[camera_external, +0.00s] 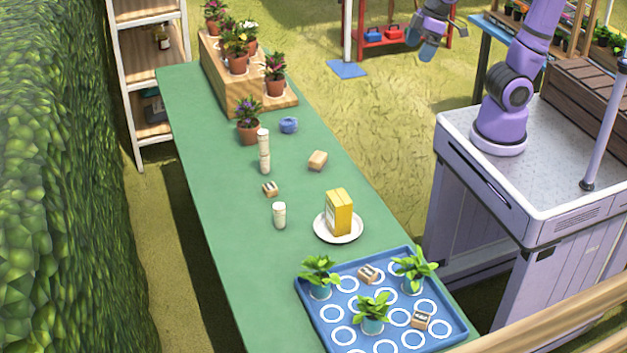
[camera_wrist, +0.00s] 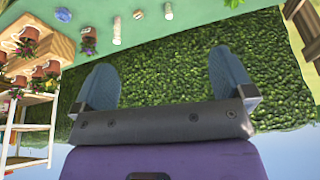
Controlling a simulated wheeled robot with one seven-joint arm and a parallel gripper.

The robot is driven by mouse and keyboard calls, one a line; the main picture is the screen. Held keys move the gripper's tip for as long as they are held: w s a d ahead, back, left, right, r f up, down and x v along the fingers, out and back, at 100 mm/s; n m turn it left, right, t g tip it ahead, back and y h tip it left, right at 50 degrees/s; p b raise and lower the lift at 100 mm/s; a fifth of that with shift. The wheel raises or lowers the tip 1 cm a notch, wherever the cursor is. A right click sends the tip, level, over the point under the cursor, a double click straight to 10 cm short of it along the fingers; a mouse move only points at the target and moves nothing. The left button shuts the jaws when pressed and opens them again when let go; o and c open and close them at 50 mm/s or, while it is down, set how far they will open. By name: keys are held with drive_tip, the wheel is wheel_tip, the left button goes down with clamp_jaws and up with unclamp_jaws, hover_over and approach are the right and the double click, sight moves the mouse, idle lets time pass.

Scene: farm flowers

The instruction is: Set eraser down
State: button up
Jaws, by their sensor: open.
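My gripper (camera_external: 428,45) is raised in the air beyond the table's right side, well away from the block. In the wrist view its two blue fingers (camera_wrist: 163,75) are spread wide, with nothing between them.
A yellow box (camera_external: 340,212) stands on a white plate (camera_external: 338,238). A blue tray (camera_external: 307,304) holds plants and small wooden blocks at the near end. A white cylinder (camera_external: 279,215), a blue item (camera_external: 289,125) and potted plants stand on the table. Bare tabletop surrounds the tan block.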

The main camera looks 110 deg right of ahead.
drive_tip(key=s+a+r+n+t, duration=0.1)
drive_tip(key=s+a, duration=0.3)
drive_tip(key=s, duration=0.7)
drive_tip(key=shift+s+a+r+n, duration=0.2)
drive_tip(key=shift+s+n, duration=0.15)
drive_tip(key=shift+n, duration=0.15)
